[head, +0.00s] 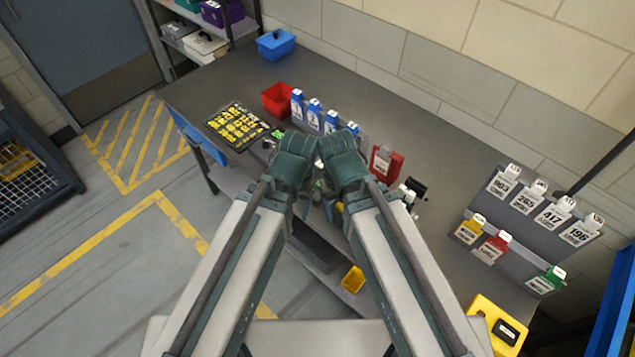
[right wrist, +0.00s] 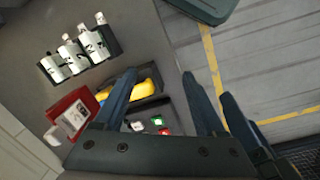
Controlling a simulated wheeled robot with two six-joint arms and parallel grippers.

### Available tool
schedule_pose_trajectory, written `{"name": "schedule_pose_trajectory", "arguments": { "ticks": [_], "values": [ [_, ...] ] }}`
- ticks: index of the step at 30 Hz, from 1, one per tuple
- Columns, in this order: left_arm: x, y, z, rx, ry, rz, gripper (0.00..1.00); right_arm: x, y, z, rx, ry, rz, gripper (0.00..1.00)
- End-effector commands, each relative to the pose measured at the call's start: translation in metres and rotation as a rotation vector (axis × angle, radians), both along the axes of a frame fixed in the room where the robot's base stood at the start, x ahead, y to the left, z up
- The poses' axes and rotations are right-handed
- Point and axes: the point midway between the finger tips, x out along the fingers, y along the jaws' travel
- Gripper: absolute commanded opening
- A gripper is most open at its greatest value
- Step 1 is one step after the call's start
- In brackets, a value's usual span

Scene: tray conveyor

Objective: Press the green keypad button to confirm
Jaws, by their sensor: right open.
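How far the fingertips are from the button cannot be told. In the head view my right gripper (head: 334,206) points down beside my left gripper (head: 303,208), close together over the table's front edge. A small green and white spot (head: 318,186) shows between them, and the rest is hidden. The left jaws are too covered to read.
A red labelled box (head: 385,162) and a row of blue bottles (head: 331,121) stand on the table (head: 220,85) behind the grippers. A yellow item (right wrist: 140,87) lies beside the right fingers. A red bin (head: 276,100) and black-yellow panel (head: 236,125) are at left.

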Motion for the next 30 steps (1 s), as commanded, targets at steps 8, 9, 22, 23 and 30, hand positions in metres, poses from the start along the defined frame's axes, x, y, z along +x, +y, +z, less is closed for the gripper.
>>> {"name": "schedule_pose_trajectory", "arguments": {
  "ticks": [8, 9, 22, 23, 30],
  "values": [
    [0.0000, 0.0000, 0.0000, 0.000, 0.000, 0.000, 0.65, 0.0000, 0.0000, 0.0000, 0.000, 0.000, 0.000, 0.46],
    [0.0000, 0.0000, 0.0000, 0.000, 0.000, 0.000, 0.65, 0.0000, 0.0000, 0.0000, 0.000, 0.000, 0.000, 0.39],
    [0.0000, 0.0000, 0.0000, 0.000, 0.000, 0.000, 0.65, 0.0000, 0.0000, 0.0000, 0.000, 0.000, 0.000, 0.00],
    [0.0000, 0.0000, 0.0000, 0.000, 0.000, 0.000, 0.65, 0.0000, 0.0000, 0.0000, 0.000, 0.000, 0.000, 0.00],
    [0.0000, 0.0000, 0.0000, 0.000, 0.000, 0.000, 0.65, 0.0000, 0.0000, 0.0000, 0.000, 0.000, 0.000, 0.00]
  ]
}}
